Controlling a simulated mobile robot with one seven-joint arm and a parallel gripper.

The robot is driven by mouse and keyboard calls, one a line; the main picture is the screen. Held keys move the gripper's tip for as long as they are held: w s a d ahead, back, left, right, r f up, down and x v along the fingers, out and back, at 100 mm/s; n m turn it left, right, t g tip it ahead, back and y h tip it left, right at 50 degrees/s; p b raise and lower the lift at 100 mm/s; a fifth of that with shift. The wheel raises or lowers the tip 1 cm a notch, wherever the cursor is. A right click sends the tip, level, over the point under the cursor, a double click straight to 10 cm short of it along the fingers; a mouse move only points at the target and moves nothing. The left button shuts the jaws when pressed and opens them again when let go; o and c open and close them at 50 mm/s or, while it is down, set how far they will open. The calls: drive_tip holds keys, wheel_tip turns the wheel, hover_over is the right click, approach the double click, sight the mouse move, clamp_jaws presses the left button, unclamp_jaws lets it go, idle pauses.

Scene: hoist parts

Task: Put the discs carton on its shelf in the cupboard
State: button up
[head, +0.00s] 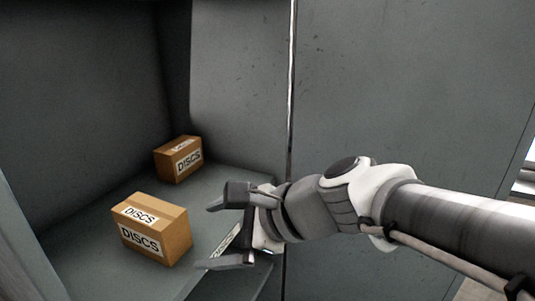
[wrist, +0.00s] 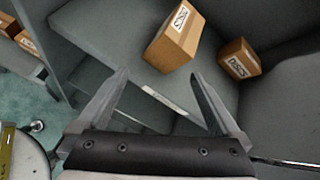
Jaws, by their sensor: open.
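Two brown cartons labelled DISCS stand on a grey shelf (head: 207,199) inside the cupboard. The nearer discs carton (head: 153,230) is toward the front left; it also shows in the wrist view (wrist: 176,38). The farther discs carton (head: 178,160) stands at the back, and it also shows in the wrist view (wrist: 240,60). My gripper (head: 222,234) is open and empty, to the right of the nearer carton and apart from it. In the wrist view the spread fingers (wrist: 160,88) have only the shelf's front edge and its pale label strip between them.
A grey door or side panel (head: 400,90) with a bright vertical edge stands right of the shelf, behind my arm. In the wrist view, more brown cartons (wrist: 26,40) sit at the upper left, near a green floor (wrist: 30,98). Shelf room is free right of the nearer carton.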

drive_tip(key=s+d+f+n+h, duration=0.2)
drive_tip(key=d+n+h, duration=0.3)
drive_tip(key=d+n, duration=0.3)
drive_tip(key=s+d+f+n+h, duration=0.3)
drive_tip(key=d+n, duration=0.5)
drive_tip(key=d, duration=0.4)
drive_tip(key=shift+s+n+h, duration=0.3)
drive_tip(key=shift+s+h, duration=0.5)
drive_tip(key=shift+h, duration=0.1)
